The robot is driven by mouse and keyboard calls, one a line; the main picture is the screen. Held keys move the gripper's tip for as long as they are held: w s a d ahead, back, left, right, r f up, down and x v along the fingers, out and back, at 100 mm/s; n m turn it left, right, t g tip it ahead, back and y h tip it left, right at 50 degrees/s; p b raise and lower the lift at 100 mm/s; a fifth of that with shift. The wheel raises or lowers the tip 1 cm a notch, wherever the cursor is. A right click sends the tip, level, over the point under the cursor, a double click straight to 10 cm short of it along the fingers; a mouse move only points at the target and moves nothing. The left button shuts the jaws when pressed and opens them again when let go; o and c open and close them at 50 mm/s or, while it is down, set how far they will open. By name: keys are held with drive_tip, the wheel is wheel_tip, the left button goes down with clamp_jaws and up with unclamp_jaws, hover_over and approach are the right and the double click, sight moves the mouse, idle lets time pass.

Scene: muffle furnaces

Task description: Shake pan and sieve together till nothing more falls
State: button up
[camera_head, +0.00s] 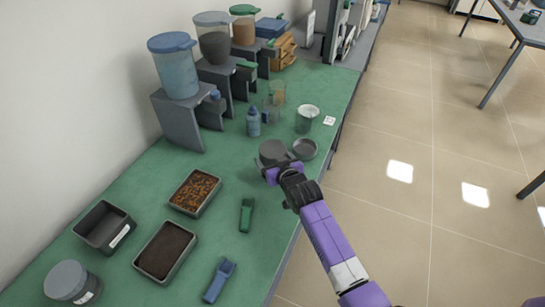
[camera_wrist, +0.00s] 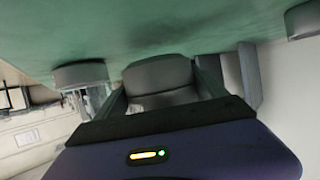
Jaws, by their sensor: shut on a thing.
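My gripper (camera_head: 274,167) is shut on a dark grey round vessel (camera_head: 272,152) near the table's right edge. In the wrist view the vessel (camera_wrist: 160,75) sits between the two fingers, close to the green surface. I cannot tell whether it is the sieve, the pan or both stacked. A shallow grey round dish (camera_head: 304,149) stands just right of it, apart from my gripper; a similar grey round thing (camera_wrist: 80,73) shows at left in the wrist view. No mesh or falling grains can be made out.
A glass beaker with white contents (camera_head: 307,119), a blue bottle (camera_head: 253,121) and hopper dispensers (camera_head: 176,75) stand behind. Trays of brown pellets (camera_head: 195,192) and dark powder (camera_head: 165,250), an empty bin (camera_head: 104,227), and green (camera_head: 246,215) and blue (camera_head: 219,281) scoops lie nearer.

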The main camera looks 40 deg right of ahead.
drive_tip(key=shift+a+r, duration=0.15)
drive_tip(key=shift+a, duration=0.55)
drive_tip(key=shift+d+p, duration=0.3)
drive_tip(key=shift+d, duration=0.95)
drive_tip(key=shift+a+p, duration=0.45)
drive_tip(key=shift+a, duration=0.8)
drive_tip(key=shift+d, duration=1.3)
